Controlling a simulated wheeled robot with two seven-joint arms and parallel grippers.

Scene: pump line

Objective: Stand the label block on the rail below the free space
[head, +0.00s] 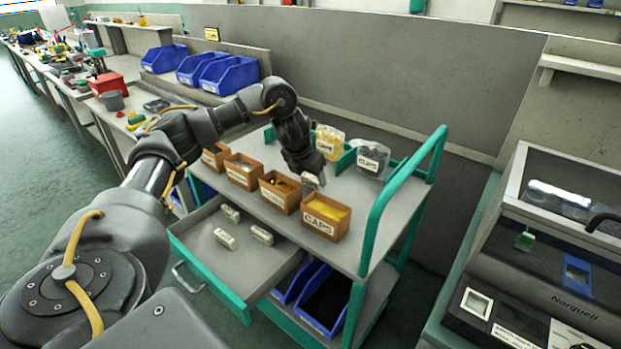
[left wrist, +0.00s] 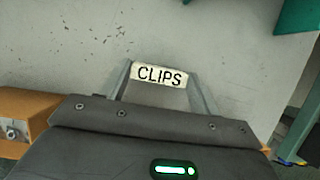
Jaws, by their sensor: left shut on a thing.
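My left gripper (head: 309,176) is above the top of the green-framed cart (head: 387,205), behind the row of brown boxes. It is shut on a small pale label block (head: 313,181). In the left wrist view the block (left wrist: 159,77) reads CLIPS and sits between the two fingertips (left wrist: 160,84), with grey surface beyond it. I cannot tell whether it touches that surface. Three more pale blocks lie in the open drawer (head: 196,235): one at the back (head: 231,213), one in front (head: 225,238), one right (head: 262,235). I cannot clearly make out the rail or free space. My right gripper is not in view.
Several labelled brown boxes line the cart's front edge, the nearest (head: 326,217) reading CAPS. Behind stand a bag of yellow parts (head: 329,142) and a clear bag labelled CLIPS (head: 372,160). The green handle (head: 405,185) rises at the right. Blue bins (head: 230,75) stand on the bench behind.

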